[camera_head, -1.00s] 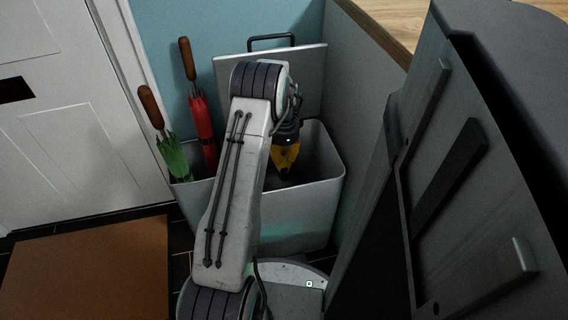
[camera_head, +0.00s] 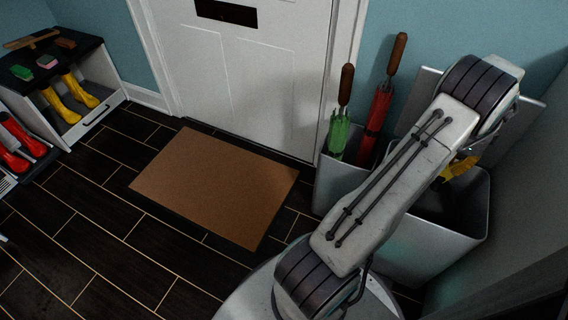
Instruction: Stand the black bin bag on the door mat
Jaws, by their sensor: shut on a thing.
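The brown door mat (camera_head: 215,185) lies flat and bare on the dark tiled floor in front of the white door. My gripper (camera_head: 458,168) shows only as a bit of yellow behind my arm, at the open grey bin (camera_head: 425,252) on the right. It is shut on a dark thing in the bin, which I take to be the black bin bag (camera_head: 436,207). Most of the bag is hidden by my arm and the bin wall, so its shape and tilt cannot be told.
A green umbrella (camera_head: 339,132) and a red umbrella (camera_head: 377,120) stand at the bin's left side. A shelf unit (camera_head: 95,112) with yellow boots (camera_head: 84,92) stands far left, red boots (camera_head: 16,150) nearby. The floor (camera_head: 110,225) left of the mat is clear.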

